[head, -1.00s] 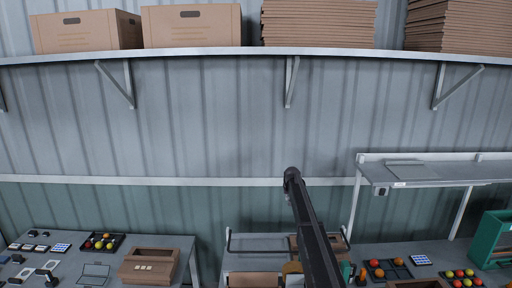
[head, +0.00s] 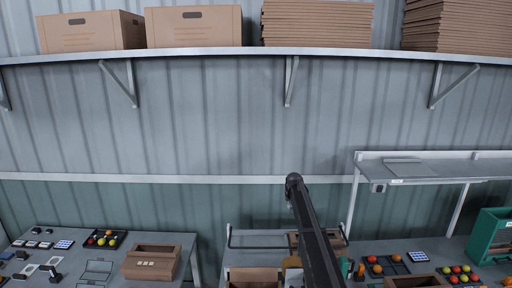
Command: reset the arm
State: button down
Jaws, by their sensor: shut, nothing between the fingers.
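My dark arm (head: 316,240) rises from the bottom edge right of centre, with its rounded upper end (head: 294,180) in front of the wall. I cannot make out my gripper or its fingertips in this view. The arm covers part of the middle bench behind it.
A wall shelf (head: 220,55) carries cardboard boxes (head: 194,27) and stacked flat cartons (head: 316,24). The left table (head: 60,238) holds a brown box (head: 152,262) and a tomato tray (head: 104,239). The right bench (head: 430,247) has tomato trays (head: 386,265) and a green crate (head: 492,236).

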jog(key=s+f+g, duration=0.2)
jog(key=s+g, duration=0.2)
jog(key=s, duration=4.8)
notch_tip(320, 180, down, 25)
jog(key=s+b, duration=0.2)
jog(key=b, duration=2.3)
jog(key=shift+s+d+g+b, duration=0.2)
jog(key=shift+s+g+b, duration=0.1)
jog(key=shift+s, duration=0.05)
